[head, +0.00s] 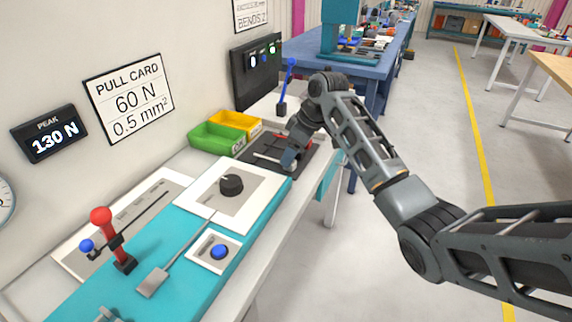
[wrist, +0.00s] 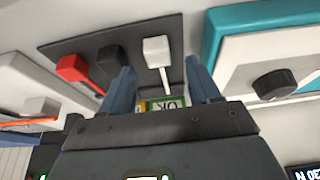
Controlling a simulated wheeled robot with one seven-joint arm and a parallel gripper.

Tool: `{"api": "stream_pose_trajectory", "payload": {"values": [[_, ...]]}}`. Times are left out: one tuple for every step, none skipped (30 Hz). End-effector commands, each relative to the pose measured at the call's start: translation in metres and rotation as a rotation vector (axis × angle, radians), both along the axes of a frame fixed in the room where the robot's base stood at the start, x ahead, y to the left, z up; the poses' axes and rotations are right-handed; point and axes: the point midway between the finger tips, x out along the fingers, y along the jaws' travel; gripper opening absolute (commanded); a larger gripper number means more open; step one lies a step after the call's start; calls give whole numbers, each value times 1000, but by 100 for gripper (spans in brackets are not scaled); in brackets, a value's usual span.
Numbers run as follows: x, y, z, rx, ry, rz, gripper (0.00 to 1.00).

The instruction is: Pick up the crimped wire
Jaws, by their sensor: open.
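My gripper (head: 291,158) is low over a dark mat (head: 262,146) on the bench. In the wrist view its two blue fingers (wrist: 159,68) are apart, with nothing gripped. A white block with a thin pale wire (wrist: 157,52) lies on the mat between and just beyond the fingertips, its wire running back between the fingers. I cannot tell which wire is the crimped one. The gripper partly hides the mat in the head view.
Green (head: 217,138) and yellow (head: 240,122) bins stand behind the mat against the wall. A white plate with a black knob (head: 231,185) on a teal base is close in front of the mat. A blue-knobbed lever (head: 291,66) rises behind. The aisle at right is clear.

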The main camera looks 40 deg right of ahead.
Motion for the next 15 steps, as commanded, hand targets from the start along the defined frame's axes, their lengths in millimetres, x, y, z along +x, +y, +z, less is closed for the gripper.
{"api": "stream_pose_trajectory", "payload": {"values": [[1, 1, -6, 1, 4, 0, 62], [3, 1, -10, 1, 2, -1, 62], [5, 2, -15, 1, 2, -1, 62], [6, 2, -18, 1, 2, -1, 62], [7, 3, -20, 0, 1, -1, 62], [8, 3, -22, 0, 1, 0, 62], [9, 4, -24, 0, 1, 0, 62], [9, 4, -25, 0, 1, 0, 62], [9, 4, -25, -1, 0, 0, 62], [9, 4, -26, -1, 0, 0, 62], [9, 4, -26, -1, 0, 0, 62], [9, 4, -25, -1, 0, 0, 62], [9, 4, -25, -1, 0, 0, 62], [9, 4, -25, -1, 0, 0, 62], [9, 4, -25, -1, 0, 0, 59]]}}
